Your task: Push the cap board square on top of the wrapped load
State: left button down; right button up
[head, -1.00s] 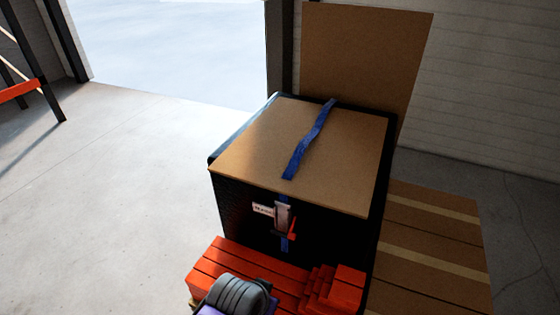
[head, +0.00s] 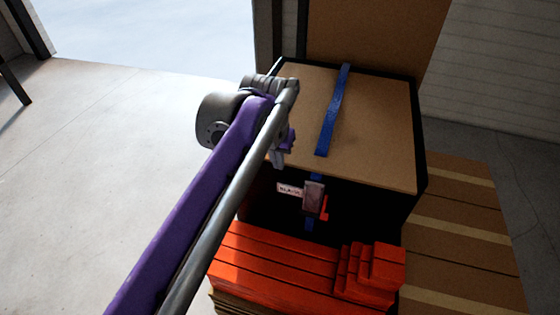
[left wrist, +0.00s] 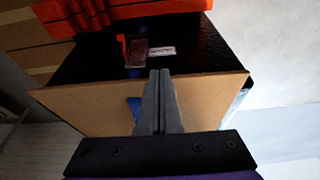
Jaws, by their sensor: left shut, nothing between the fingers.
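The tan cap board (head: 375,125) lies on top of the black wrapped load (head: 375,208). In the head view a black strip of the load shows along the board's far and right edges, so the board sits off centre, toward the front left. A blue strap (head: 333,110) lies across the board. My left gripper (head: 278,160) is at the board's left side and hides its left edge there. In the left wrist view its fingers (left wrist: 161,75) are shut and empty, in front of the board (left wrist: 95,103); I cannot tell whether they touch it. My right gripper is not in view.
Orange slats (head: 275,255) are stacked in front of the load. A label (head: 290,189) and a strap buckle (head: 314,197) are on its front. A tall brown panel (head: 380,35) stands behind, and brown banded boards (head: 455,230) lie at right. Floor at left is clear.

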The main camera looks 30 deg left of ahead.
aim_at(289, 159)
pick_arm(q)
jog(key=w+a+f, duration=0.2)
jog(key=w+f, duration=0.5)
jog(key=f, duration=0.2)
jog(key=shift+w+b, duration=0.15)
jog(key=shift+b, duration=0.25)
jog(key=shift+a, duration=0.1)
jog(key=shift+w+a+p, duration=0.2)
jog(key=shift+w, duration=0.65)
jog(key=shift+w+a+p, duration=0.2)
jog(key=shift+w, duration=0.65)
jog(key=shift+s, duration=0.15)
